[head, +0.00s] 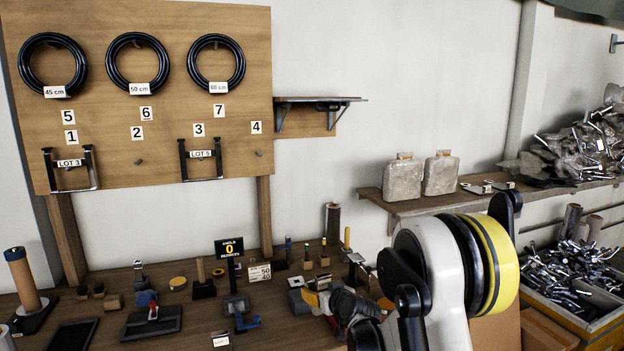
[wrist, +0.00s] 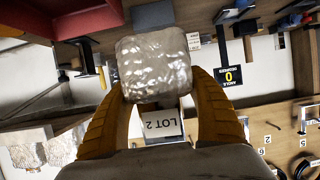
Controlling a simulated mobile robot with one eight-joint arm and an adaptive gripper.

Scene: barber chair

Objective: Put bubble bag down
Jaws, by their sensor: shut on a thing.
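A pale, crinkled bubble bag (wrist: 154,64) fills the upper middle of the wrist view. My gripper (wrist: 157,88) has its yellow fingers closed on either side of it. A white card reading LOT 2 (wrist: 161,126) shows at the bag's lower edge, between the fingers. In the head view, my arm covers the lower right, and neither the gripper nor the held bag can be seen. Two other bubble bags (head: 397,182) (head: 441,175) stand upright side by side on the wall shelf (head: 400,208). Pale bags also show in the wrist view (wrist: 62,151).
Small metal parts (head: 487,187) lie right of the standing bags, then a heap of wrapped parts (head: 585,145). The workbench (head: 190,315) is crowded with tools and fixtures. A crate of metal parts (head: 580,275) is at right. The small black wall shelf (head: 318,99) looks empty.

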